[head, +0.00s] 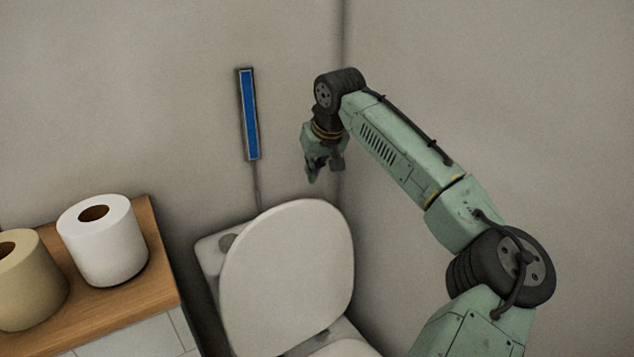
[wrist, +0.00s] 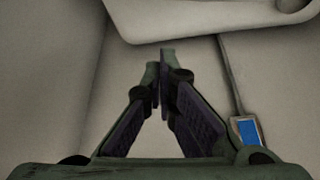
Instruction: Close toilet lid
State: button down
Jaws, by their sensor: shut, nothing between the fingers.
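The toilet lid (head: 290,265) is white and stands raised, leaning back toward the tank, in the head view. Part of the toilet seat or bowl (head: 345,347) shows below it at the bottom edge. My gripper (head: 312,178) is above and behind the top edge of the lid, near the wall corner, pointing down and apart from the lid. In the wrist view my gripper (wrist: 166,55) has its fingertips together with nothing between them. A pale toilet part (wrist: 200,20) shows at the top of the wrist view; I cannot tell which part it is.
A blue-faced panel (head: 248,115) is on the wall left of my gripper; it also shows in the wrist view (wrist: 248,132). A wooden-topped counter (head: 165,265) at left holds a white paper roll (head: 103,245) and a tan roll (head: 30,285). Walls close in behind and right.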

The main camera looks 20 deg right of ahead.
jog(key=shift+s+f+p, duration=0.4)
jog(key=shift+s+f, duration=0.25)
jog(key=shift+f, duration=0.15)
jog(key=shift+s+f+p, duration=0.35)
jog(key=shift+s+f, duration=0.25)
jog(key=shift+f, duration=0.2)
